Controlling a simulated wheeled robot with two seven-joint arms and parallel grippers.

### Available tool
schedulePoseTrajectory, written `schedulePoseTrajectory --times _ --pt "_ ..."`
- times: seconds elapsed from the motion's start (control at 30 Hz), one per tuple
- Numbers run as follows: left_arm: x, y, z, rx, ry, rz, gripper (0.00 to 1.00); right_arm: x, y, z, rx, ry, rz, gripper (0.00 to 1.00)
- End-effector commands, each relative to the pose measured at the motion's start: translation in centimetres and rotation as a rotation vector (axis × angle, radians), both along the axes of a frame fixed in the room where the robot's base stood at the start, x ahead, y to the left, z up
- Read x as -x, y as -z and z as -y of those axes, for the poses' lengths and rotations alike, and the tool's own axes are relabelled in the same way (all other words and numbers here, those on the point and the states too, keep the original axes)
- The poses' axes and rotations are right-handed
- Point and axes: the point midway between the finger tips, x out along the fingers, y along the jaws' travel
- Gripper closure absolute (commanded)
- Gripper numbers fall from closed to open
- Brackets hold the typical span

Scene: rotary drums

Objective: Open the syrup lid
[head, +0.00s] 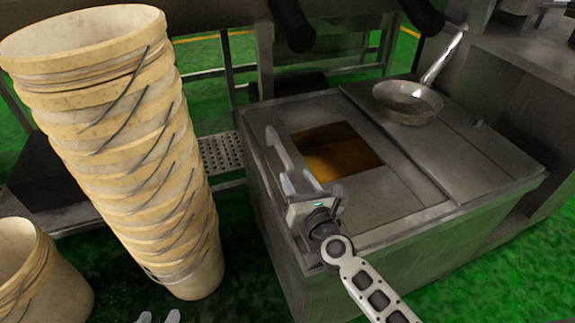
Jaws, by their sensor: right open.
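The metal syrup tank (262,200) stands in the middle. A rectangular opening in its top shows amber syrup (330,160), uncovered. A flat metal lid panel (450,160) lies on the right part of the top, beside the opening; I cannot tell whether it is the syrup lid. My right gripper (303,165) is open and empty at the left side of the opening, its fingers over the tank's top. It hides part of the tank's left edge. Only the fingertips of my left gripper (158,318) show at the bottom edge, apart and empty, away from the tank.
A metal pan (408,100) with a long handle rests on the right panel. A tall stack of cream buckets (150,170) stands left of the tank, with another bucket (40,275) at the lower left. A metal frame stands behind.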

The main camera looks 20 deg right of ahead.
Motion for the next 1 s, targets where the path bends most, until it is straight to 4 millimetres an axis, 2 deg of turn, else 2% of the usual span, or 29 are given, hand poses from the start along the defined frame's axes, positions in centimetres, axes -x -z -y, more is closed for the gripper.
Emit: schedulePoseTrajectory --times 0.2,0.4,0.57,0.8,0.93,0.97,1.0 --pt "0.1 0.0 0.0 0.002 0.000 -0.001 0.64 -3.4 -0.1 -0.2 0.000 -0.001 0.002 0.59" --pt "0.1 0.3 0.0 0.001 0.001 -0.001 0.64 -6.0 0.0 -0.2 0.002 -0.002 0.000 0.59" --pt "0.1 0.3 0.0 0.001 0.000 -0.001 0.64 -6.8 0.0 -0.3 0.002 -0.002 -0.001 0.59" --pt "0.1 0.3 0.0 0.000 0.000 -0.001 0.64 -6.8 0.0 -0.3 0.003 -0.002 0.000 0.59" --pt "0.1 0.3 0.0 0.000 0.000 -0.001 0.64 -6.8 0.0 -0.3 0.003 -0.002 0.000 0.95" --pt "0.1 0.3 0.0 0.000 0.000 -0.001 0.64 -6.8 -0.1 -0.3 0.003 -0.002 0.000 1.00" --pt "0.1 0.3 0.0 0.000 0.000 -0.001 0.64 -6.8 -0.1 -0.3 0.003 -0.003 0.000 1.00"
